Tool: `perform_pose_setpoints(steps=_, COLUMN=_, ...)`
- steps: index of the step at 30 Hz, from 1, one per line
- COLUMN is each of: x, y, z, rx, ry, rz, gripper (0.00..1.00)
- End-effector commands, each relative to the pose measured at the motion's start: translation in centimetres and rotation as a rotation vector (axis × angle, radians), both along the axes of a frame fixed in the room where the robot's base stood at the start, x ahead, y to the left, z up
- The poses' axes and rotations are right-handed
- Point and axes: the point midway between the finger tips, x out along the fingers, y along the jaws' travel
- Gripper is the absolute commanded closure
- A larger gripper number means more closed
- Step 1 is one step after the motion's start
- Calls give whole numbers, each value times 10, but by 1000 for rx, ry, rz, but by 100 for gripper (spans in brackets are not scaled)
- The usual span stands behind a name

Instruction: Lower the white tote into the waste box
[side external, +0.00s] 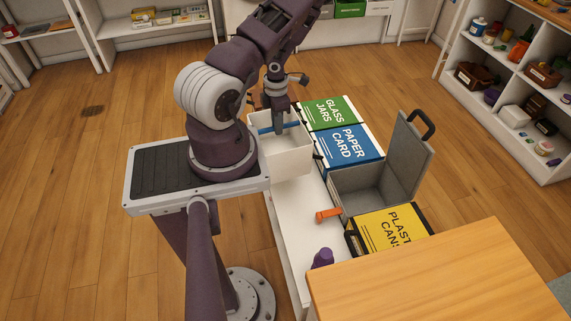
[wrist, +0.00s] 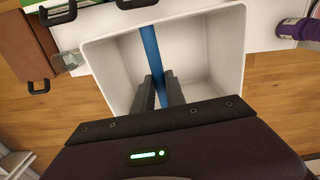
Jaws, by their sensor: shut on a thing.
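The white tote (side external: 287,158) is an open-topped box with a blue bar across its top. It also shows in the wrist view (wrist: 205,45). My gripper (side external: 279,130) is shut on the blue bar (wrist: 150,45), its dark fingers on either side of it. The tote looks empty and roughly level. I cannot tell whether its base touches the white bench. An open grey box (side external: 350,194), which looks like the waste box, stands to the right of the tote. Its lid (side external: 408,160) is raised, with a black handle on top. The part of its inside I see is empty.
Closed bins stand in a row: green glass jars (side external: 330,112), blue paper card (side external: 347,146) and yellow plastic cans (side external: 390,230). An orange thing (side external: 327,215) and a purple one (side external: 322,258) stand on the white bench (side external: 297,232). A wooden tabletop (side external: 440,280) is in front.

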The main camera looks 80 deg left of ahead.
Motion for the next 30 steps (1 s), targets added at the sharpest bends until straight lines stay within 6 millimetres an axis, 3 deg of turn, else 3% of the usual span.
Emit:
perform_pose_setpoints(steps=7, x=1, y=1, z=26, rx=2, ry=-4, rz=1, gripper=100)
perform_pose_setpoints(steps=19, x=0, y=1, z=51, rx=1, ry=-2, rz=2, gripper=100)
perform_pose_setpoints(steps=30, x=30, y=-5, z=48, rx=0, ry=-1, rz=-149, gripper=100)
